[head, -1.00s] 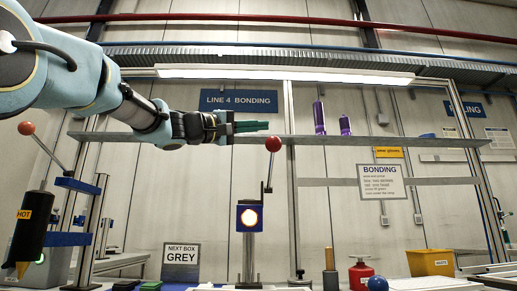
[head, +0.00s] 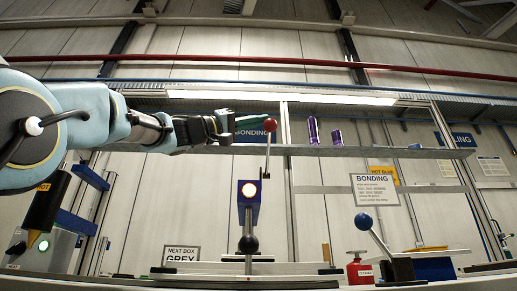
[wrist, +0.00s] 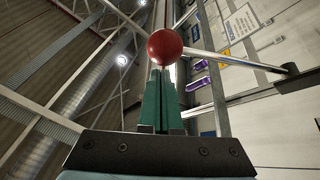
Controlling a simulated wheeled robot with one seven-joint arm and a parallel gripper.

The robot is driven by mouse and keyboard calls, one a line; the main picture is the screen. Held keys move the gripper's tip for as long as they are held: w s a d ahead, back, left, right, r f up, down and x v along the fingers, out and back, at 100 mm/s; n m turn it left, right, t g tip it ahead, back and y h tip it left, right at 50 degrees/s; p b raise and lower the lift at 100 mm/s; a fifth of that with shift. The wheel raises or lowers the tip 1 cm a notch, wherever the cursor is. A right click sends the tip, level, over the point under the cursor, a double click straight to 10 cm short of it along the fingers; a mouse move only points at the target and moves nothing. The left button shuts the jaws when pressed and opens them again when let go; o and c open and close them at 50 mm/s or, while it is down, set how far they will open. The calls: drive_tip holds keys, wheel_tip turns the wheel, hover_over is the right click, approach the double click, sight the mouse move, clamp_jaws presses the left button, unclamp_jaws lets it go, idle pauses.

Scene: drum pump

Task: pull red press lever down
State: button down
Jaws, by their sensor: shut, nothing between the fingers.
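The red ball (head: 270,125) tops a thin upright lever (head: 267,160) above a blue box with a lit round lamp (head: 249,190) on a post. My gripper (head: 264,124) reaches in from the left, its green fingers closed together and pointing at the ball. In the wrist view the ball (wrist: 165,46) sits just beyond the fingertips (wrist: 160,72) and overlaps them slightly. I cannot tell whether they touch. Nothing shows between the fingers.
A shelf (head: 380,152) with purple bottles (head: 313,130) runs behind the lever. A blue-ball lever (head: 363,221) and a red can (head: 359,271) stand at lower right. A black tool (head: 46,203) stands at left under my arm.

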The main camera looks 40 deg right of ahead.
drive_tip(key=shift+s+a+f+b, duration=0.15)
drive_tip(key=shift+f+b, duration=0.2)
drive_tip(key=shift+b, duration=0.1)
drive_tip(key=shift+s+a+f+b, duration=0.1)
drive_tip(key=shift+s+f+b, duration=0.05)
drive_tip(key=shift+f+b, duration=0.25)
drive_tip(key=shift+s, duration=0.1)
